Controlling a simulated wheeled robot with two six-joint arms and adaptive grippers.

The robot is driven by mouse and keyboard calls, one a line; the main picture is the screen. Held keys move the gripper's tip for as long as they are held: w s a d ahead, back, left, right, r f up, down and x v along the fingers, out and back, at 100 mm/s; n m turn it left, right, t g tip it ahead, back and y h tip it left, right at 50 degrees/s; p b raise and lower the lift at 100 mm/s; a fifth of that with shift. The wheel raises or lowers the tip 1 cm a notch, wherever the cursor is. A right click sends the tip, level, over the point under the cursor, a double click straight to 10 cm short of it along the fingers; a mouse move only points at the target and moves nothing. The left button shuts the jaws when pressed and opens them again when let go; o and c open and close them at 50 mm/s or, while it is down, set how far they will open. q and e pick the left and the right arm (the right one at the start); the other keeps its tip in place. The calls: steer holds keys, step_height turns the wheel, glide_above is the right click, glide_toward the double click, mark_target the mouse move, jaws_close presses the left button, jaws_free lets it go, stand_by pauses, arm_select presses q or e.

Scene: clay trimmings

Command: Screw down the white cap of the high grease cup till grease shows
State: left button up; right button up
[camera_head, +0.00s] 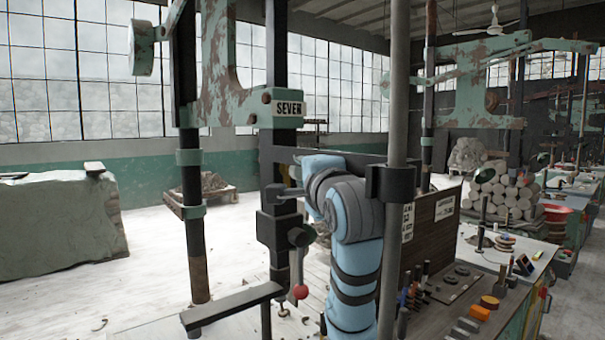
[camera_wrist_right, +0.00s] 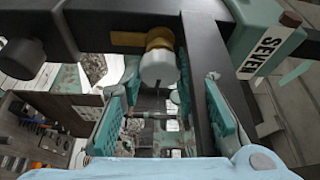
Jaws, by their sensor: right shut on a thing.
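The white cap (camera_wrist_right: 158,68) of the high grease cup shows in the right wrist view, with a brass-coloured part (camera_wrist_right: 160,39) behind it against a dark beam. My right gripper (camera_wrist_right: 157,84) has its teal fingers on either side of the cap and is shut on it. I cannot make out any grease at the cap. In the head view my blue right arm reaches up to the dark frame of the machine, and its wrist hides the gripper and the cap. My left gripper is not in view.
A red-knobbed lever (camera_head: 300,291) hangs below. A bench with tools (camera_head: 455,285) is at the lower right.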

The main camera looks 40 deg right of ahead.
steer(key=shift+r+m+g+y+b, duration=0.15)
steer(key=shift+m+g+y+b, duration=0.2)
steer(key=shift+m, duration=1.05)
steer(key=shift+r, duration=0.1)
steer(key=o, duration=0.9)
steer(key=shift+c, duration=0.2)
steer(key=o, duration=0.3)
steer(key=shift+w, duration=0.1)
steer(key=shift+w+f, duration=0.15)
steer(key=shift+f, duration=0.05)
